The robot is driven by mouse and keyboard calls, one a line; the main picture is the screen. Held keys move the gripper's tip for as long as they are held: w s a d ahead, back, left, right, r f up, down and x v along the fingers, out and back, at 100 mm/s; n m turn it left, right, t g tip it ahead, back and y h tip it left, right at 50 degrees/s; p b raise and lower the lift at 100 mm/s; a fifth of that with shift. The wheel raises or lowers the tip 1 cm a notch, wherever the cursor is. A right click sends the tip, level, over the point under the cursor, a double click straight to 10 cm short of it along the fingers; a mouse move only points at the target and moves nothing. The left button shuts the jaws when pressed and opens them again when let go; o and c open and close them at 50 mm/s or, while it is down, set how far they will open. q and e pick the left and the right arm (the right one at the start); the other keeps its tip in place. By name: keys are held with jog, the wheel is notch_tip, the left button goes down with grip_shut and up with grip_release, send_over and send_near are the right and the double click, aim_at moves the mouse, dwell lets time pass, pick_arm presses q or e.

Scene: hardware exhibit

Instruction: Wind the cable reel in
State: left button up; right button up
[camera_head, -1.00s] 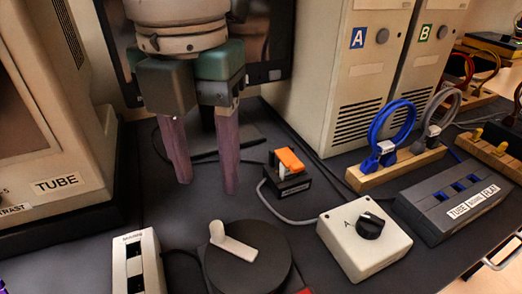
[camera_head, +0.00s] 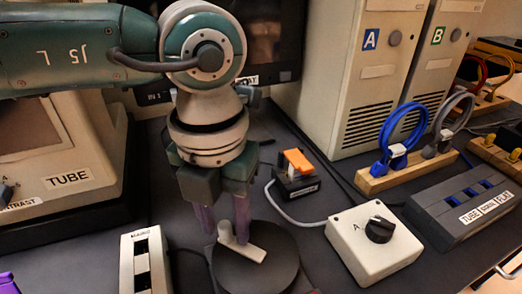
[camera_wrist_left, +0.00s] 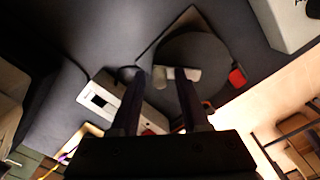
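The cable reel (camera_head: 277,273) is a dark round disc on the dark tabletop at the bottom middle of the head view. Its pale crank handle (camera_head: 247,250) lies across the top, with an upright knob (camera_head: 226,233) at its left end. My left gripper (camera_head: 225,236) points down over the reel, its two purple fingers apart around the knob. The wrist view shows the reel (camera_wrist_left: 207,52) and the pale handle (camera_wrist_left: 187,73) at the fingertips (camera_wrist_left: 160,76). I cannot tell whether either finger touches the knob. My right gripper is not in view.
A white box with a dark knob (camera_head: 375,240) stands right of the reel, and a small orange switch (camera_head: 297,161) behind it. A pale slotted box (camera_head: 146,262) stands to the left. A TUBE monitor (camera_head: 60,150), A and B towers (camera_head: 370,75) and a dark screen surround the table.

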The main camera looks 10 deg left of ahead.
pick_arm(q)
grip_shut()
dwell(0.5)
